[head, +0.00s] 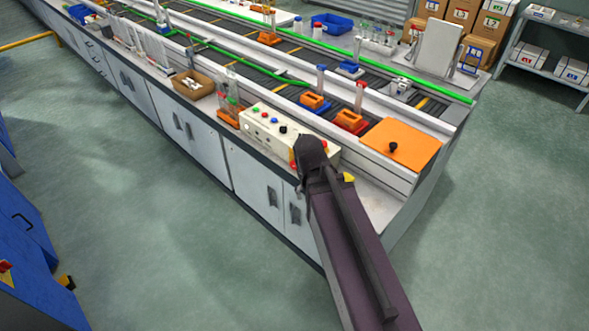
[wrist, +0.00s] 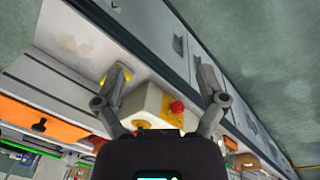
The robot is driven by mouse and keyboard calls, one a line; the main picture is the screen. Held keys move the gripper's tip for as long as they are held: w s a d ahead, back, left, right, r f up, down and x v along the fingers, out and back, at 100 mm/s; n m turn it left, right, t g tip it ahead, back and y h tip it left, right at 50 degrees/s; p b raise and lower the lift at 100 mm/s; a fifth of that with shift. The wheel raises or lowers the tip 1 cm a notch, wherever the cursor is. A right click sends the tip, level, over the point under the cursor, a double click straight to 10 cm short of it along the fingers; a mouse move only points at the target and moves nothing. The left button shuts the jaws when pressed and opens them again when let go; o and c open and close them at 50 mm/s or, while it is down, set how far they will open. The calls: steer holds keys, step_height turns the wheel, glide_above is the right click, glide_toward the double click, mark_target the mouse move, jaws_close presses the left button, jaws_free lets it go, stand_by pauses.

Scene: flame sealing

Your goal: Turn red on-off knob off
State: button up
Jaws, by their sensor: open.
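A cream control box (head: 268,125) with several small coloured knobs or buttons stands on the near edge of the bench in the head view. My arm crosses its right end and hides part of it. In the wrist view, a red round knob (wrist: 177,107) sits on a yellow plate on the end of the cream box (wrist: 150,103). My gripper (wrist: 161,67) is open and empty, its two fingers apart, with the red knob between them in the picture, nearer the right finger. I cannot tell how far the fingers are from it, and no contact shows.
An orange panel with a black knob (head: 402,143) lies right of the box. Orange holders with tubes (head: 350,121) stand behind it. A cardboard box (head: 193,86) lies to the left. The floor before the grey cabinets (head: 255,185) is clear.

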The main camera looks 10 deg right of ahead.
steer(key=w+f+m+t+h+b, duration=0.1)
steer(key=w+f+m+h+b, duration=0.1)
steer(key=w+f+b, duration=0.3)
steer(key=m+t+h+b, duration=0.7)
steer(key=h+b, duration=0.1)
steer(key=b, duration=0.7)
glide_toward(293, 166)
steer(key=v, duration=0.3)
steer(key=shift+r, duration=0.2)
steer(key=b+x, duration=0.1)
steer(key=x, duration=0.3)
steer(key=b+x, duration=0.2)
steer(key=x, duration=0.2)
steer(key=b+x, duration=0.2)
steer(key=x, duration=0.2)
steer(key=shift+a+f, duration=0.1)
steer(key=shift+f, duration=0.25)
steer(key=shift+x, duration=0.85)
steer(key=shift+r, duration=0.1)
